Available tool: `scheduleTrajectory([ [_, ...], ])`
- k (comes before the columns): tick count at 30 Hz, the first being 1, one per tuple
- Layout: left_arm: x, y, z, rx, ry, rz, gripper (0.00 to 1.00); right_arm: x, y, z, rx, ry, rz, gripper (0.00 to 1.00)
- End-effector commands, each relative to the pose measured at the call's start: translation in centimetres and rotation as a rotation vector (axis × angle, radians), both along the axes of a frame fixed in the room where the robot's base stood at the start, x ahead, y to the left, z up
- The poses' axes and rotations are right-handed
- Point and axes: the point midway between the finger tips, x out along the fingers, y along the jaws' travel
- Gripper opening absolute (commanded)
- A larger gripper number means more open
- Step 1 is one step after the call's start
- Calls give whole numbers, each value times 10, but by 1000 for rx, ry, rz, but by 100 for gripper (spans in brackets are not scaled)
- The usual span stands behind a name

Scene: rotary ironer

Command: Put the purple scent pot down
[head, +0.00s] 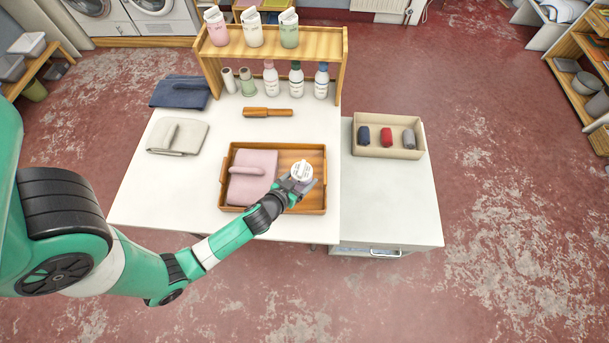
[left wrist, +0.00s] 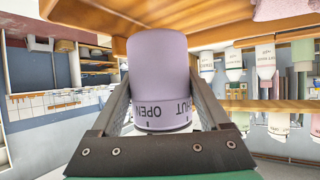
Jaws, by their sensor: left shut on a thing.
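The purple scent pot (left wrist: 158,75) is between the fingers of my left gripper (left wrist: 160,110), which is shut on it. In the head view only its pale round top (head: 301,170) shows, over the right part of the wooden tray (head: 318,200), and my left gripper (head: 297,184) is at its near side. The pot looks upright. Its lower end is close to the tray floor; I cannot tell if it touches. A folded pink cloth (head: 252,178) lies in the left part of the tray. My right gripper is not in view.
A beige box (head: 389,150) with several rolled items stands on the right. A wooden brush (head: 267,112), bottles (head: 295,82) and a wooden shelf (head: 322,43) are at the back. Folded cloths (head: 178,136) lie at the left. The front left tabletop (head: 165,190) is clear.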

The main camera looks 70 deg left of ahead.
Motion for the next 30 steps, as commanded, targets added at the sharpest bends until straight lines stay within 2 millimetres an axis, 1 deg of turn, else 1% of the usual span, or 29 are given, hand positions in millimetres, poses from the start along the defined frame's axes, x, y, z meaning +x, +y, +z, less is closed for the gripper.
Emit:
scheduleTrajectory([
  [1, 6, 6, -11, 0, 0, 2, 12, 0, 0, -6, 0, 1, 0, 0],
  [3, 11, 10, -20, 0, 0, 1, 12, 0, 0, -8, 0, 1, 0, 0],
  [8, 14, 12, -24, -1, 0, 0, 12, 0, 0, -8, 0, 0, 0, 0],
  [11, 18, 16, -32, -1, 0, 0, 12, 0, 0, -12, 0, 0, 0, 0],
  [13, 18, 15, -48, -1, 3, 0, 12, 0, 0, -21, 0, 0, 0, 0],
  [16, 18, 15, -61, 0, 2, 0, 12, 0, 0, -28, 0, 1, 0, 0],
  [24, 18, 15, -60, -2, 0, 0, 12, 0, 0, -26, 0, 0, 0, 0],
  [28, 18, 15, -65, -1, 1, 0, 12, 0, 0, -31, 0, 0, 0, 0],
  [29, 18, 15, -64, -1, 1, 0, 83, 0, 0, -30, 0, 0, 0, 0],
  [30, 18, 15, -63, -1, 1, 0, 90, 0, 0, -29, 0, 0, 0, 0],
])
